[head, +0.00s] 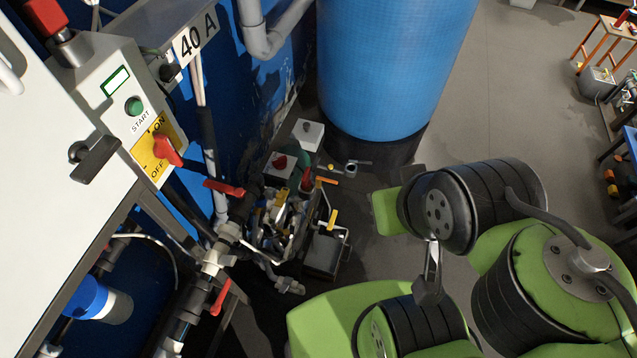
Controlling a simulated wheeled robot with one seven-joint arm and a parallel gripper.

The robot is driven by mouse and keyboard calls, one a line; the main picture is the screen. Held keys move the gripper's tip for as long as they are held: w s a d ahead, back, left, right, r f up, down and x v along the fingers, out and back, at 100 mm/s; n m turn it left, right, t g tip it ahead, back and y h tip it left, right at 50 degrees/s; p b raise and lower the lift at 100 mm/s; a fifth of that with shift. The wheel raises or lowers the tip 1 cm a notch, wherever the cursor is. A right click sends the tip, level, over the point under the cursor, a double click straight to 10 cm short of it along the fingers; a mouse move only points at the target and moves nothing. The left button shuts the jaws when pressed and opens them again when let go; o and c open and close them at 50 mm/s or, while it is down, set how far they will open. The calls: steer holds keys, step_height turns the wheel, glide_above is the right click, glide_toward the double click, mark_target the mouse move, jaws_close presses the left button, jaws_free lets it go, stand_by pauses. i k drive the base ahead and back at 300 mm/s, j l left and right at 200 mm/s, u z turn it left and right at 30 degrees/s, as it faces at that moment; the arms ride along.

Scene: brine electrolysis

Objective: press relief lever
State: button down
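I cannot tell for certain which handle is the relief lever. One red lever (224,188) sits on the grey pipework at the lower left, beside the control panel. A second red lever (220,297) is lower on the same pipe run. My green and black arm fills the lower right. A narrow grey metal piece between its links looks like part of my gripper (430,278). The rest is hidden by the arm, so its opening does not show. It is well to the right of both red levers, apart from them.
The control panel (121,100) has a green START button (133,106) and a red ON/OFF switch (166,151). A large blue tank (390,65) stands behind.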

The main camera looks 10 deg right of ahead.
mark_target(317, 177)
steer(key=l+u, duration=0.45)
steer(key=k+l+u, duration=0.1)
steer(key=l+u, duration=0.35)
steer(key=k+l+u, duration=0.2)
steer(key=l+u, duration=1.15)
steer(key=k+l+u, duration=0.1)
steer(key=l+u, duration=0.35)
steer(key=k+l+u, duration=0.15)
steer(key=l+u, duration=0.3)
steer(key=k+l+u, duration=0.15)
steer(key=u, duration=0.3)
steer(key=l+u, duration=0.35)
steer(key=k+l+u, duration=0.15)
steer(key=l+u, duration=0.25)
steer(key=k+l+u, duration=0.15)
steer(key=l+u, duration=0.2)
steer(key=l, duration=0.15)
